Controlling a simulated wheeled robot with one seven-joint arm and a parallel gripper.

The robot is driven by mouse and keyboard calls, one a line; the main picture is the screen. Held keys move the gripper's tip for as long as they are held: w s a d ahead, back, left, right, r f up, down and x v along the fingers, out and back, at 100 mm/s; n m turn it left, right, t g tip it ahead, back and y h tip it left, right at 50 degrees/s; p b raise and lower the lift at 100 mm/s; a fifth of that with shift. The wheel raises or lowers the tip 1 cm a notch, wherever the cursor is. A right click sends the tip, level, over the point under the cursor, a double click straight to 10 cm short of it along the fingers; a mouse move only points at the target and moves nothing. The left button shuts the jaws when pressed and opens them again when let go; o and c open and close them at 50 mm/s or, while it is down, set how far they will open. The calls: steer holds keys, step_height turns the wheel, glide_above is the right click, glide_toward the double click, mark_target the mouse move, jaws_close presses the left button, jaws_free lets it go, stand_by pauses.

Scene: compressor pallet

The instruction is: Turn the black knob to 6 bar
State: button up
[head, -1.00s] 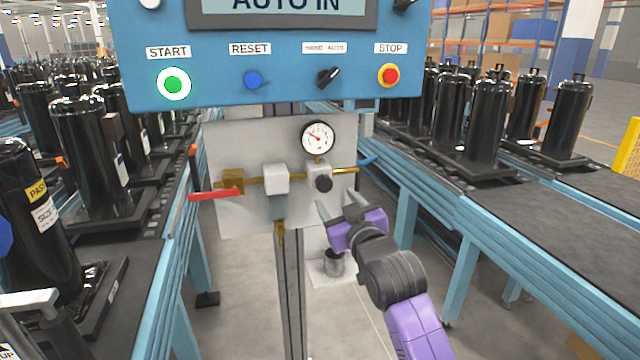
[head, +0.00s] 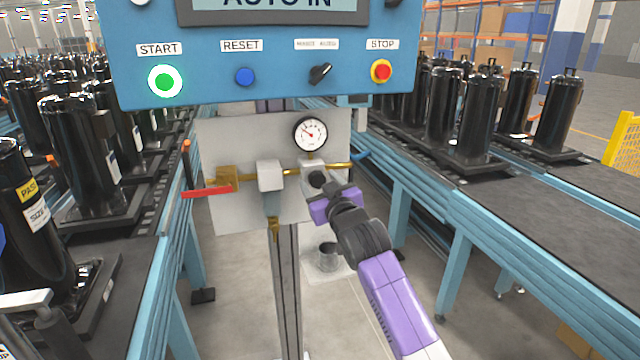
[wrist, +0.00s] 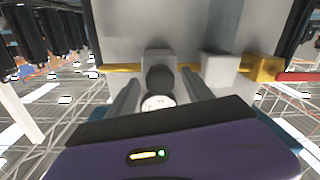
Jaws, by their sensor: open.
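The black knob (head: 317,179) sits on the front of a pale regulator block on the grey panel, below a round white gauge (head: 310,134) with a red needle. The gauge numbers are too small to read. My gripper (head: 322,188) is at the knob, partly covering it in the head view. In the wrist view the knob (wrist: 160,79) lies between the two spread fingers of my gripper (wrist: 160,92), with a gap visible on each side. A white disc shows just below the knob there.
A brass pipe with a red lever (head: 207,191) and a white filter block (head: 270,176) lie left of the knob. The blue control box (head: 210,85) overhangs the panel. Conveyors with black compressors flank both sides, the right one (head: 540,195) near my arm.

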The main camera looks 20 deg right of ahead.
steer(key=shift+c, duration=0.2)
jaws_close()
steer(key=shift+m, duration=0.4)
steer(key=m+b, duration=0.1)
steer(key=m, duration=0.3)
steer(key=shift+f+m, duration=0.1)
steer(key=shift+m, duration=0.2)
steer(key=m, duration=0.5)
steer(key=shift+m+p, duration=0.3)
steer(key=shift+p, duration=0.05)
steer(key=m+p, duration=0.2)
steer(key=m, duration=0.4)
steer(key=shift+m+h, duration=0.3)
steer(key=m+p, duration=0.3)
steer(key=m, duration=0.2)
